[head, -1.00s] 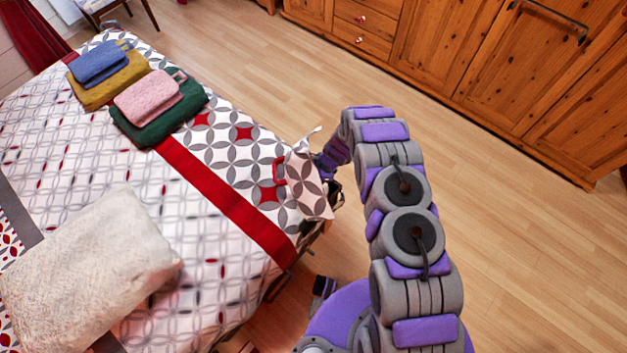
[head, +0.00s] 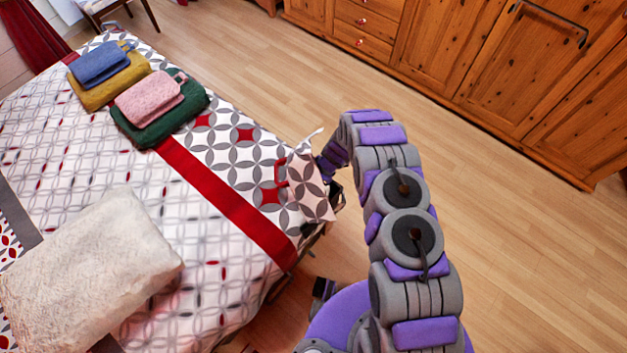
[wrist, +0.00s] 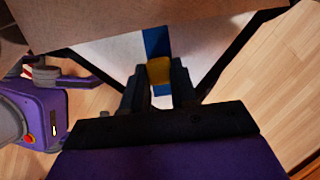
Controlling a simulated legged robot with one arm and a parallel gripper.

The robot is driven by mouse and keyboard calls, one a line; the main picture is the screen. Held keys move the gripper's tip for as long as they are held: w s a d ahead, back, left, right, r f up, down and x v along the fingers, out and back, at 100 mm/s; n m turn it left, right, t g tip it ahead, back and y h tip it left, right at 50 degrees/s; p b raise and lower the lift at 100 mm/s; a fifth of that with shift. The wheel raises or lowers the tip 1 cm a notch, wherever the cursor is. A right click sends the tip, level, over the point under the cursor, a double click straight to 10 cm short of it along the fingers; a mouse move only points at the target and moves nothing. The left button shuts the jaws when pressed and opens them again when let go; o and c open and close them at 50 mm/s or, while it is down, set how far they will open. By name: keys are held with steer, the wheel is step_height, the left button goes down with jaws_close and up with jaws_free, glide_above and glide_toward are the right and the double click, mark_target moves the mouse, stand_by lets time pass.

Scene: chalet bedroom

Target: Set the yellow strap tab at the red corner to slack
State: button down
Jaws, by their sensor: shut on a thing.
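The yellow strap tab (wrist: 159,71) shows in the wrist view between the two dark fingers of my gripper (wrist: 159,92), which is shut on it. A blue strap (wrist: 156,42) runs up from the tab across a pale surface under the bed's edge. In the head view my arm reaches to the near right side of the bed, beside a lifted corner of the patterned cover (head: 307,185). The gripper and the tab are hidden there behind the cover and my arm. I cannot make out a red corner for sure.
Wooden cabinets (head: 450,60) line the far wall. The wooden floor (head: 530,200) between is clear.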

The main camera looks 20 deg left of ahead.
stand_by(0.3)
steer(key=shift+s+a+p, duration=0.2)
steer(key=shift+s+a, duration=0.05)
steer(key=shift+a, duration=0.35)
steer(key=shift+s+a+p, duration=0.2)
steer(key=shift+s+a, duration=0.05)
steer(key=shift+a, duration=0.35)
steer(key=c, duration=0.9)
jaws_free()
steer(key=shift+f, duration=0.1)
steer(key=shift+w+d+r, duration=0.1)
steer(key=shift+r, duration=0.15)
steer(key=w+d+p, duration=0.1)
steer(key=d, duration=0.2)
steer(key=w+d, duration=0.2)
steer(key=d, duration=0.2)
steer(key=w+d+p, duration=0.1)
steer(key=d, duration=0.3)
steer(key=shift+w+d+r+p, duration=0.1)
steer(key=shift+w+r+p, duration=0.15)
steer(key=shift+w+p, duration=0.1)
